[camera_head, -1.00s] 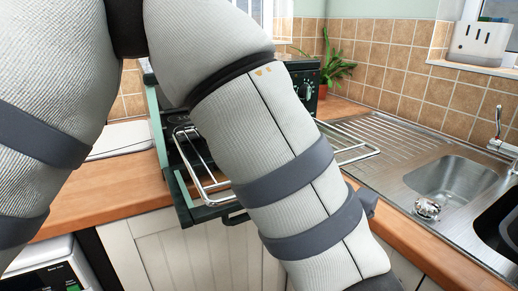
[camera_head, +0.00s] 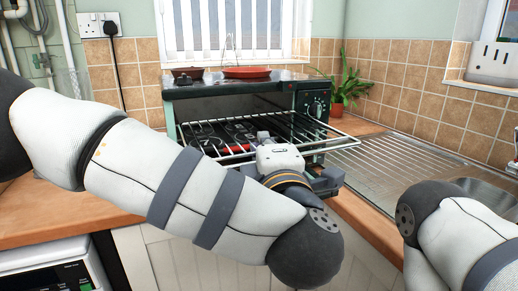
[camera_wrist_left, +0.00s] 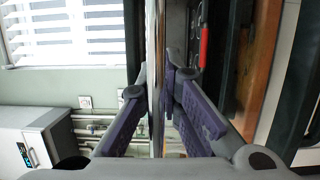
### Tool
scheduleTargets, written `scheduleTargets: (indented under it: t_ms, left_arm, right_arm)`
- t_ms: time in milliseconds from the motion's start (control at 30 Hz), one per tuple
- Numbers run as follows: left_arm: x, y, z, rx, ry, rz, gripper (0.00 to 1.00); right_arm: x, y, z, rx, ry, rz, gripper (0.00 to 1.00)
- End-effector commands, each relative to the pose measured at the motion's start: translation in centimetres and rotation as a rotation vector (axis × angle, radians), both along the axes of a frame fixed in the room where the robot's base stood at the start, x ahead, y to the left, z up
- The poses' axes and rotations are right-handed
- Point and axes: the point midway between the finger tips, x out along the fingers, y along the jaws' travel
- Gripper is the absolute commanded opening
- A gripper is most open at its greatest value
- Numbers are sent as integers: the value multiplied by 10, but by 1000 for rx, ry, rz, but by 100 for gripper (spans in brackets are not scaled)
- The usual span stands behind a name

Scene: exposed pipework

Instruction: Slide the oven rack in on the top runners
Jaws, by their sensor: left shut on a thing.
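The wire oven rack (camera_head: 338,133) lies roughly level at the mouth of the small oven (camera_head: 230,92), its near part sticking out in front. Its far part reaches the opening; I cannot tell whether its edges sit on the top runners. My left gripper (camera_head: 266,139) is shut on the rack's near bar, and the hand hides part of the rack. In the left wrist view the rack bar (camera_wrist_left: 157,60) runs between the two fingers (camera_wrist_left: 163,105). My right arm shows at the lower right; its gripper is out of view.
A red dish (camera_head: 247,72) sits on the oven top. The control panel (camera_head: 314,108) is on the oven's right side. A potted plant (camera_head: 345,88) and the sink drainer (camera_head: 410,160) are to the right. Wooden worktop (camera_head: 75,208) lies to the left.

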Motion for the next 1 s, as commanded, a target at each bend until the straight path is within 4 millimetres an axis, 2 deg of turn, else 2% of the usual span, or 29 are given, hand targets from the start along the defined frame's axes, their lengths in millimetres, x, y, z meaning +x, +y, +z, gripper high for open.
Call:
scheduleTargets:
  t_ms: [267,1000]
  left_arm:
    - [6,3,1,-1,-2,2,0]
    - [61,21,-1,-1,-1,4,0]
  right_arm:
    - [-1,0,-1,0,3,0,60]
    - [-9,0,-9,0,35,0,60]
